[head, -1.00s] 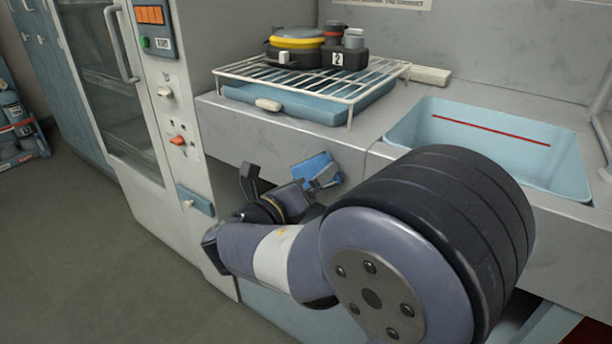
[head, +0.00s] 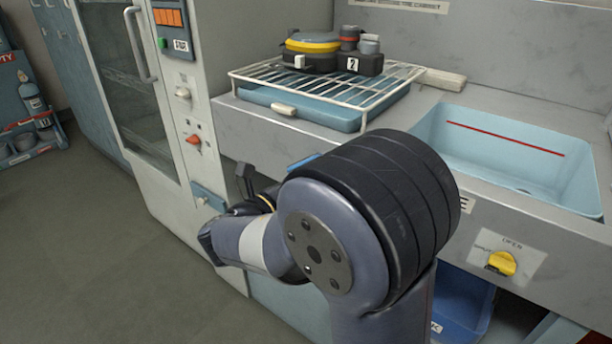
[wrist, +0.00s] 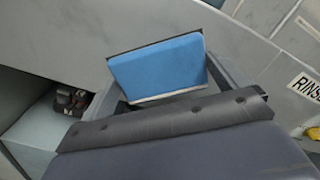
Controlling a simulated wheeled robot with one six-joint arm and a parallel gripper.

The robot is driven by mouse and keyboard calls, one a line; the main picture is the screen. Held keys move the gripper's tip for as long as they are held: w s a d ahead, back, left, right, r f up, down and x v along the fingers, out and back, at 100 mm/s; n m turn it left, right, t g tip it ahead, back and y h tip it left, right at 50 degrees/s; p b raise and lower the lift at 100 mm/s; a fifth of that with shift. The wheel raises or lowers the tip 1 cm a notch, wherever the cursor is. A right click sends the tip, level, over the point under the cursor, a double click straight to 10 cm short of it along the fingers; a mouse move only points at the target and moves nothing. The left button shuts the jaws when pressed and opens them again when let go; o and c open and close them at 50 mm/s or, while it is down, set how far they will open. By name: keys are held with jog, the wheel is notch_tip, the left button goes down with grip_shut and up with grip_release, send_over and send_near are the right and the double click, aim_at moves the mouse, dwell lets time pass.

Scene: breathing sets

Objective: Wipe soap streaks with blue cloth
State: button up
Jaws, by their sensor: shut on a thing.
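The blue cloth (wrist: 160,68) looks like a flat, folded pad with a pale lower edge in the wrist view. My gripper (wrist: 166,92) is shut on it, with a finger showing at either side. The grey counter front fills the view behind; I cannot tell whether the cloth touches it. In the head view only a sliver of the blue cloth (head: 303,160) shows above my arm, in front of the counter, and my arm hides most of my gripper. I cannot make out any soap streaks.
A light-blue sink (head: 490,150) with a red line is at right. A wire rack (head: 400,76) over a blue tray (head: 290,108) holds dark, yellow-ringed gear. A glass-door cabinet (head: 120,90) stands left. A yellow knob (head: 501,263) sticks out below the sink. The left floor is clear.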

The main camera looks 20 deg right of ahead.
jog(key=shift+p+v, duration=0.75)
jog(key=shift+v, duration=1.8)
jog(key=shift+s+r, duration=0.1)
jog(key=p+v, duration=0.2)
jog(key=v, duration=0.1)
jog(key=shift+d, duration=0.1)
jog(key=p+x, duration=0.2)
jog(key=x, duration=0.4)
jog(key=shift+w+d+p, duration=0.25)
jog(key=shift+w+p, duration=0.05)
jog(key=shift+p, duration=0.1)
